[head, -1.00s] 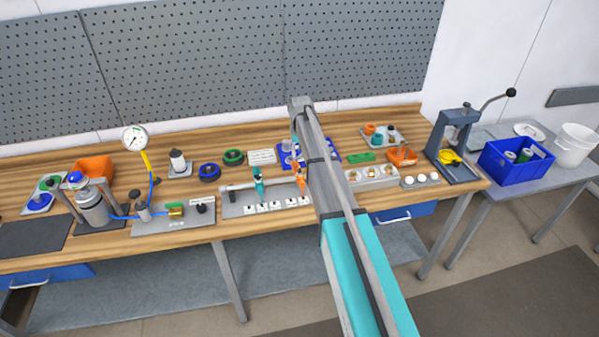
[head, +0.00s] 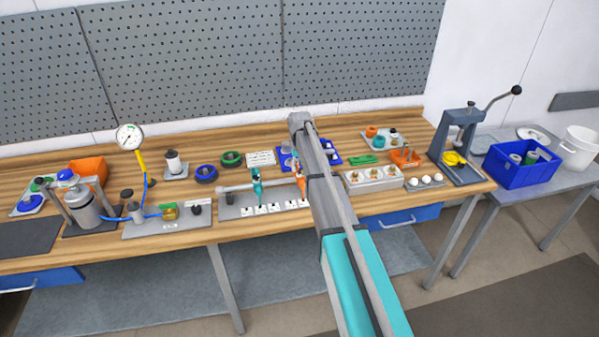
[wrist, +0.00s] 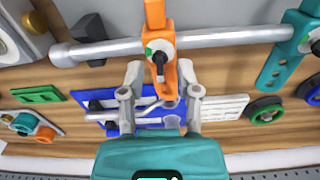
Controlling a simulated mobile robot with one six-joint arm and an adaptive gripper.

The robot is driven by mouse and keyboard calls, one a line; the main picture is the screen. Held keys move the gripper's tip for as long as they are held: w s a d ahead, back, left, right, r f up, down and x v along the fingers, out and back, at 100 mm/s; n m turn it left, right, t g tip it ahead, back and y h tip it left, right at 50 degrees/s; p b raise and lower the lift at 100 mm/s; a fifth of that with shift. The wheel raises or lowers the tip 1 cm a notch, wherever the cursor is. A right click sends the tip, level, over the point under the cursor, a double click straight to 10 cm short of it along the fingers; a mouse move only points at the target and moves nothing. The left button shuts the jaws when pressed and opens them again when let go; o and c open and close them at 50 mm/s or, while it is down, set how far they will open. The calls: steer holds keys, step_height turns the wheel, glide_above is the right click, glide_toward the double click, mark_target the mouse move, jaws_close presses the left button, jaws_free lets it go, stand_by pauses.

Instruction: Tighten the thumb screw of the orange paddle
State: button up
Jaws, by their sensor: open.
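The orange paddle (wrist: 160,42) sits on a horizontal grey shaft (wrist: 220,38) in the wrist view. A dark thumb screw (wrist: 160,59) shows on its hub, with a green spot beside it. My gripper (wrist: 162,75) is open, its two grey fingers on either side of the lower part of the paddle; I cannot tell whether they touch it. In the head view the orange paddle (head: 300,184) shows at the edge of my arm, which hides my gripper. A teal paddle (wrist: 284,52) sits on the same shaft, to the right in the wrist view.
A blue tray (wrist: 100,110) and a green block (wrist: 38,95) lie beyond the shaft in the wrist view. On the bench, a gauge (head: 130,137) stands left and a press (head: 460,145) right. A white block with brass parts (head: 371,177) lies close to my arm.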

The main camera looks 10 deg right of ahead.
steer(key=shift+f, duration=0.3)
jaws_close()
stand_by(0.3)
